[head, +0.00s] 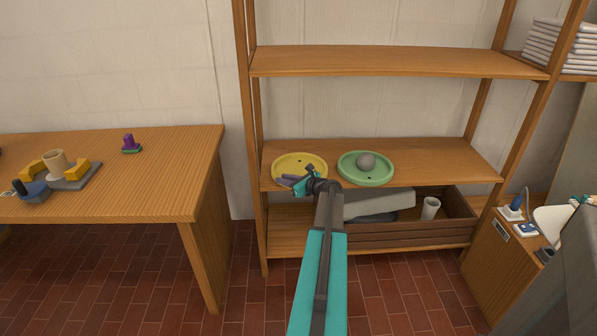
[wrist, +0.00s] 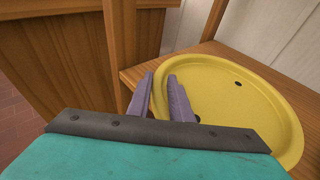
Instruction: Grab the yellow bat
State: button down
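The yellow bat (head: 300,162) is a shallow round disc with a raised rim and small dark holes. It lies flat on the middle shelf, at the left. It also fills the right side of the wrist view (wrist: 262,107). My gripper (head: 286,180) is at the bat's near-left rim. In the wrist view, the purple fingers of my gripper (wrist: 160,84) stand apart, one over the bat and one outside its edge, with the rim between them. I cannot tell whether either finger touches the rim.
A wooden shelf post (head: 257,130) stands just left of the yellow bat. The upper shelf (head: 390,62) is bare. A wooden table (head: 140,185) stands left.

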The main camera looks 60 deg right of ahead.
jog(key=shift+s, duration=0.1)
dwell(0.3)
jog(key=shift+r, duration=0.55)
notch_tip(320, 180, up, 2)
jog(key=shift+r, duration=0.15)
jog(key=s+f+v, duration=0.1)
jog(key=f+v, duration=0.2)
jog(key=v, duration=1.2)
jog(key=shift+s, duration=0.3)
jog(key=shift+d, duration=0.2)
